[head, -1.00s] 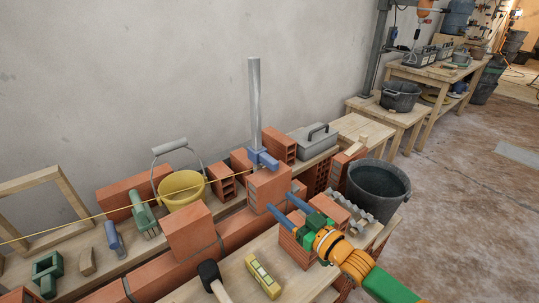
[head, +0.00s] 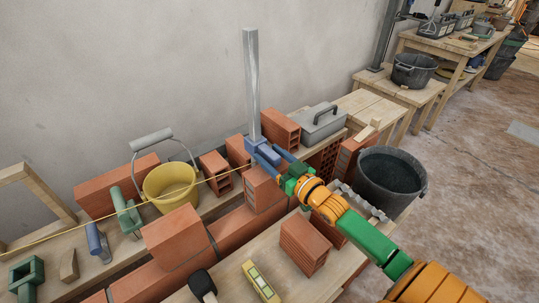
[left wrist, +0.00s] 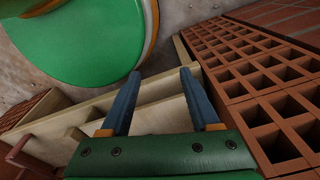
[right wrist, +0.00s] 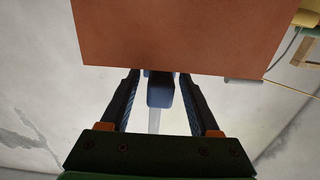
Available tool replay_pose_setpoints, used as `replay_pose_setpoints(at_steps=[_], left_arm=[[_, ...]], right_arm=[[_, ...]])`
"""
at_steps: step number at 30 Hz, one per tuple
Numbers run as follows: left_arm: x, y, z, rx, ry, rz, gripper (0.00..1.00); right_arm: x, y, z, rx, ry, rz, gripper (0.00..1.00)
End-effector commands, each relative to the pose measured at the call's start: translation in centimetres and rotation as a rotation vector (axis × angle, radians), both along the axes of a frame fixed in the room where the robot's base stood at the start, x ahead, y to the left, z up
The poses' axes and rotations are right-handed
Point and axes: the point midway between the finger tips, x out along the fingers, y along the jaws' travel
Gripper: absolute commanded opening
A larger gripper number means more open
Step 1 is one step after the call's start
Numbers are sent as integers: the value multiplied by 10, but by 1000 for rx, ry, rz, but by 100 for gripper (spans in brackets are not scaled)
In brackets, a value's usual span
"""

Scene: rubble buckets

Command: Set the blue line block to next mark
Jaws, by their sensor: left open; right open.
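The blue line block (head: 258,150) sits at the grey upright post (head: 252,85), just above the end brick (head: 260,190) of the wall. A yellow line runs from it to the left. My right gripper (head: 277,160) is open, with its blue fingers reaching to the block. In the right wrist view the block (right wrist: 160,92) lies between the two open fingers, with the post (right wrist: 155,121) beyond; contact cannot be told. My left gripper (left wrist: 160,98) shows only in the left wrist view, open and empty. Marks on the post are too small to make out.
A loose brick (head: 305,246), a yellow level (head: 260,282) and a mallet (head: 202,284) lie on the front bench. A black bucket (head: 388,178) stands at the right.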

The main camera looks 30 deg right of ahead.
Motion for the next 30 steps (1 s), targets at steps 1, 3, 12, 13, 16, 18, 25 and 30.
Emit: replay_pose_setpoints(at_steps=[1,3,12,13,16,18,25,30], left_arm=[[0,0,-1,0,0,0,62],[0,0,-1,0,0,0,62],[0,0,-1,1,-1,0,62],[0,0,-1,1,-1,0,62],[1,0,-1,1,-1,0,62],[1,0,-1,1,-2,0,62],[1,0,-1,1,-2,0,62],[1,0,-1,0,-3,0,62]], right_arm=[[3,0,0,-1,-1,0,62],[6,1,0,-1,0,1,62],[7,1,0,-1,1,0,49],[7,1,0,-1,1,0,41],[7,1,0,-1,1,1,14],[7,1,0,-1,1,1,0],[7,1,0,-1,1,1,0],[7,1,0,-1,1,1,0]])
